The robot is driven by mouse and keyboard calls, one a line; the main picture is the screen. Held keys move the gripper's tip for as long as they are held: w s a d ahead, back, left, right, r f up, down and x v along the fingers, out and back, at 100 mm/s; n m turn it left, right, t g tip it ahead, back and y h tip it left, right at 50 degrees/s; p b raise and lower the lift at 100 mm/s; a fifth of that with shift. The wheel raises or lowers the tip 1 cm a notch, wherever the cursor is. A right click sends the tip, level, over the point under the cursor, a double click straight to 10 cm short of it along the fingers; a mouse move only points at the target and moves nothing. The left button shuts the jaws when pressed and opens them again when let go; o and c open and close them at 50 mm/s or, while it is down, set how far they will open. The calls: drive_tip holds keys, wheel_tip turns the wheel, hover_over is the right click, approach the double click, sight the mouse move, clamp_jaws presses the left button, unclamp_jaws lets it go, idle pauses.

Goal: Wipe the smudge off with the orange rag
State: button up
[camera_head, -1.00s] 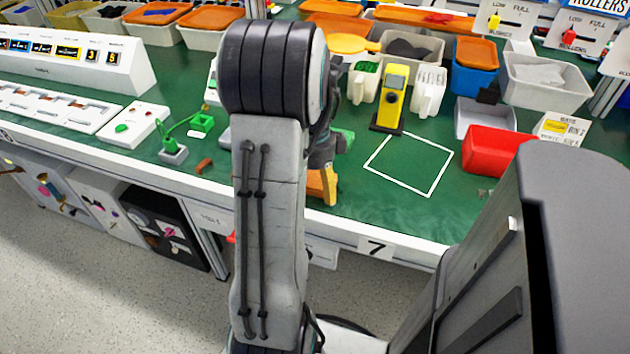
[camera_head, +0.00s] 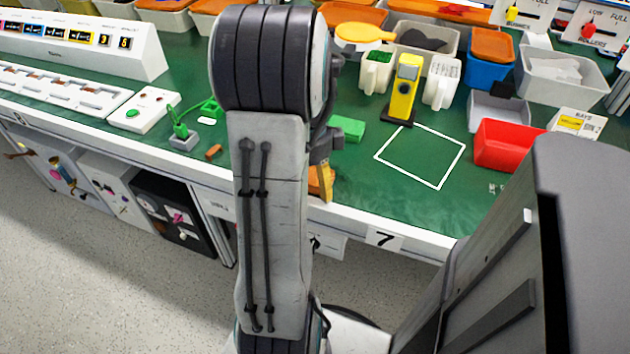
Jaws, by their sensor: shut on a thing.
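My gripper (camera_head: 322,165) is low over the front edge of the green bench, mostly hidden behind my own arm. It is shut on the orange rag (camera_head: 315,184), of which only a part shows to the right of the arm. A faint darker patch (camera_head: 342,186) on the green top, just right of the rag, may be the smudge; I cannot tell for sure.
A green block (camera_head: 347,128) lies behind the gripper. A white outlined square (camera_head: 421,178) is bare, with a yellow device (camera_head: 403,92) behind it and a red bin (camera_head: 508,146) to its right. A small orange-brown piece (camera_head: 213,152) lies left of my arm.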

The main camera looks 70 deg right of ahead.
drive_tip(key=shift+d+f+p, duration=0.1)
drive_tip(key=shift+d+p, duration=1.45)
drive_tip(key=shift+d, duration=2.2)
drive_tip(key=shift+r+p, duration=2.5)
drive_tip(key=shift+r, duration=0.55)
drive_tip(key=shift+r+p, duration=1.25)
drive_tip(key=shift+r, duration=0.2)
